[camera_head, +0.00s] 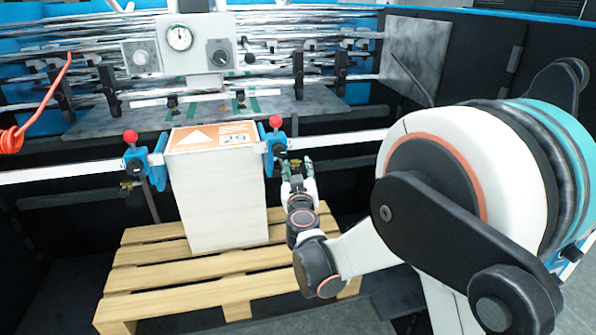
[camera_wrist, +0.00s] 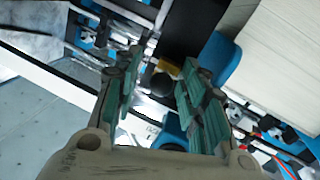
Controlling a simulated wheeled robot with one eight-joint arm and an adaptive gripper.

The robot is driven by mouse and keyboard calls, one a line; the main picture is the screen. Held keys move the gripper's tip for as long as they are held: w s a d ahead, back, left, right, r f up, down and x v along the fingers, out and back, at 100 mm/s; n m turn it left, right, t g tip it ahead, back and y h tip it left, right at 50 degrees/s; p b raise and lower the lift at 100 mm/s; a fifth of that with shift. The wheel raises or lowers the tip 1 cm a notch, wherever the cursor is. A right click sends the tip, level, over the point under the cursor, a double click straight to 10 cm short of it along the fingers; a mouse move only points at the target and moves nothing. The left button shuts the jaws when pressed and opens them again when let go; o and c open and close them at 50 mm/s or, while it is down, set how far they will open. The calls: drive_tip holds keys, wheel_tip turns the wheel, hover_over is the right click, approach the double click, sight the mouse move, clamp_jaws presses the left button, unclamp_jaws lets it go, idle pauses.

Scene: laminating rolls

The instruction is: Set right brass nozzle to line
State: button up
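The right brass nozzle (camera_wrist: 170,67) shows in the wrist view as a small yellow piece beside a blue holder, just beyond a dark round knob (camera_wrist: 162,85). My gripper (camera_wrist: 156,66) has its two teal-padded fingers spread on either side of the knob and nozzle; I see no clear contact. In the head view my gripper (camera_head: 297,165) is just below and right of the right blue clamp (camera_head: 276,148), which has a red ball on top. The nozzle is mostly hidden there by the fingers. The left blue clamp (camera_head: 136,158) also has a red ball.
A white box (camera_head: 215,205) with an orange label stands on a wooden pallet (camera_head: 150,280), close left of my gripper. A white rail (camera_head: 70,172) runs across behind it. A gauge panel (camera_head: 195,45) and rollers are at the back. An orange coiled hose (camera_head: 12,140) hangs far left.

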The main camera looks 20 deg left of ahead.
drive_tip(key=v, duration=1.2)
